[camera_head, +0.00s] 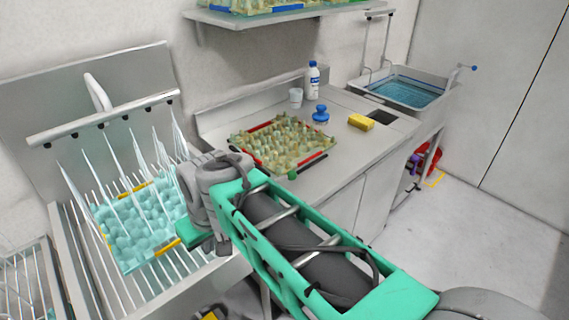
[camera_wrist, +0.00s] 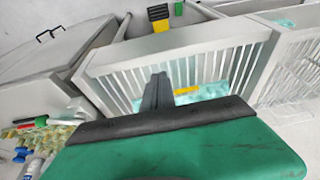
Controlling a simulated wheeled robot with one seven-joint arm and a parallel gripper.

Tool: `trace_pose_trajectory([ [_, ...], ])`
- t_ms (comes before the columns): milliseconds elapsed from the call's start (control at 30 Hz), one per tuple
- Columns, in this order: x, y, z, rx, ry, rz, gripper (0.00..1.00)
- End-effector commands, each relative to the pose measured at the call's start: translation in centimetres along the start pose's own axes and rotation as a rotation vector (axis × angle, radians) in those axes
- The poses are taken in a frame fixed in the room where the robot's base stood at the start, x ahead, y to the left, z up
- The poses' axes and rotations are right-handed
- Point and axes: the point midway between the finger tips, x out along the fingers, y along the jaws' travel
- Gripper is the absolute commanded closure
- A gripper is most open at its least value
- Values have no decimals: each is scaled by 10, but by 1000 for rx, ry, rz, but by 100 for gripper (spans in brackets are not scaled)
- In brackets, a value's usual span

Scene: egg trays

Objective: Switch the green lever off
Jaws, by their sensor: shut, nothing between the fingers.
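I cannot make out a green lever for certain in either view. My gripper (camera_wrist: 157,85) shows in the wrist view as dark fingers closed together beyond my green hand, with nothing between them. In that view the fingertips appear in front of the slatted metal rack (camera_wrist: 105,62), apart from anything I can make out. In the head view my green and grey arm reaches left toward the rack (camera_head: 72,262), and the fingers are hard to make out there. A black and yellow part (camera_wrist: 158,17) stands beyond the rack in the wrist view.
A teal egg tray (camera_head: 107,232) stands among the rack's rods. A water-filled sink (camera_head: 452,91) stands at right. Floor (camera_head: 470,230) is clear there.

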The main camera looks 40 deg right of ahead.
Motion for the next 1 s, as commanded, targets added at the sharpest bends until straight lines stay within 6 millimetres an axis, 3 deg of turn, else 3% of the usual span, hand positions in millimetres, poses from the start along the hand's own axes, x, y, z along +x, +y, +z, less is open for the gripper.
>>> trace_pose_trajectory([
  [33, -15, 21, -32, 2, -1, -10, 100],
  [100, -28, 60, -76, -19, 2, -30, 100],
  [167, -35, 104, -109, -48, 9, -46, 100],
  [200, -39, 138, -125, -68, 16, -54, 100],
  [333, -43, 244, -145, -137, 37, -64, 100],
  [400, -43, 287, -141, -170, 45, -63, 100],
  [467, -42, 312, -137, -191, 50, -60, 100],
  [600, -41, 334, -130, -216, 55, -57, 100],
  [867, -41, 334, -130, -214, 56, -55, 100],
  [1000, -32, 334, -131, -213, 55, -57, 100],
])
